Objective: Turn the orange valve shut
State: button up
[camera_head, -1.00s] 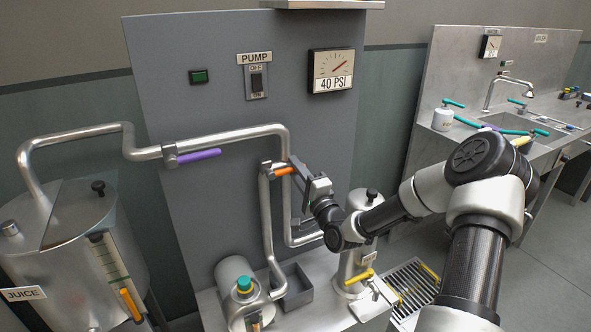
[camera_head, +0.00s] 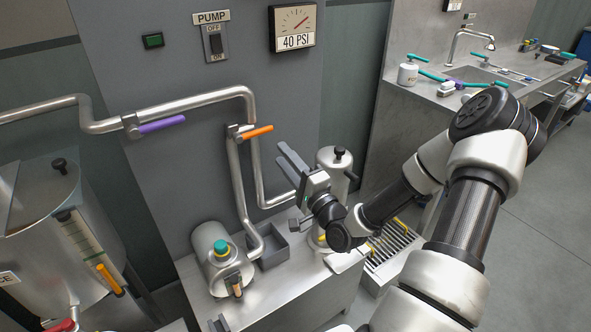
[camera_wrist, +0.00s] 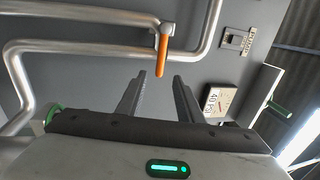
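The orange valve handle (camera_head: 257,132) sits on the steel pipe below the purple valve's pipe run in the head view. It points right and slightly up from its pivot on the pipe. In the wrist view the orange valve (camera_wrist: 162,54) lies ahead of the fingers, slightly left of the middle of the gap. My gripper (camera_head: 285,159) is open and empty, its two fingers apart, below and to the right of the handle. It does not touch the handle. Both fingers of my gripper (camera_wrist: 158,82) show in the wrist view with a gap between them.
A purple valve handle (camera_head: 161,124) is on the upper pipe (camera_head: 195,104). The pump switch (camera_head: 215,43) and 40 PSI gauge (camera_head: 296,27) are on the grey panel above. A steel cylinder (camera_head: 334,165) stands close behind my gripper; a motor-like drum (camera_head: 215,255) is below left.

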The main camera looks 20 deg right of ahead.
jog(key=v, duration=0.5)
dwell(0.3)
